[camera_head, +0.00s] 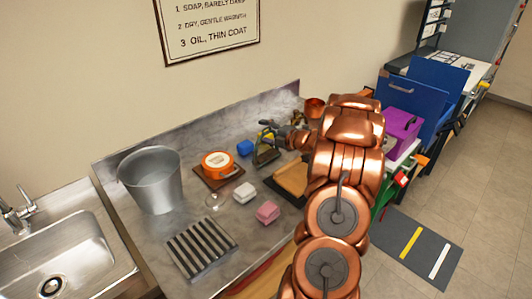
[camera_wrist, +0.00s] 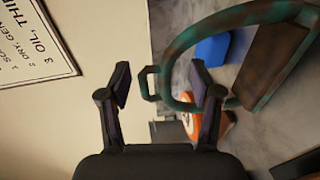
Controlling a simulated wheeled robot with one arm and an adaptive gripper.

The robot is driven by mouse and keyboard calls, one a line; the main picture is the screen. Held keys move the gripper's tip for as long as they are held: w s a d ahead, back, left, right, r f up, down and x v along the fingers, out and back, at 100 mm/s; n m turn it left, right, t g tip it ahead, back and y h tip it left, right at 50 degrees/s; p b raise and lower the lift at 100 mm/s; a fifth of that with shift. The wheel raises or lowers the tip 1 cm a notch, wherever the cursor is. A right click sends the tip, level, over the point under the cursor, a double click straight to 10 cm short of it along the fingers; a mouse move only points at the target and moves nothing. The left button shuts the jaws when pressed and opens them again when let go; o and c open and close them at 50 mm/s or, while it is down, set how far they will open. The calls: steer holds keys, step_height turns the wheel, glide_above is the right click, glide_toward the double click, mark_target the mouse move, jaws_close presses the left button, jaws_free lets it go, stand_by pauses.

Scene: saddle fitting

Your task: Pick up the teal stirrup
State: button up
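The teal stirrup (camera_wrist: 180,44) has a mottled teal and brown arch, a small square eye at its near end and a broad dark tread. It fills the upper right of the wrist view. My gripper (camera_wrist: 163,82) is open, with its two fingers apart. The stirrup's eye shows between the fingers in the picture, and the arch passes by the right finger. I cannot tell whether they touch. In the head view, the stirrup (camera_head: 265,156) is on the steel counter, small, with my gripper (camera_head: 276,130) right beside it and my arm over the counter's right part.
A blue block (camera_head: 244,148) and an orange round tin (camera_head: 217,164) are left of the stirrup. The wall is close behind.

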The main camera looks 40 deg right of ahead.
jaws_close()
stand_by(0.3)
stand_by(0.5)
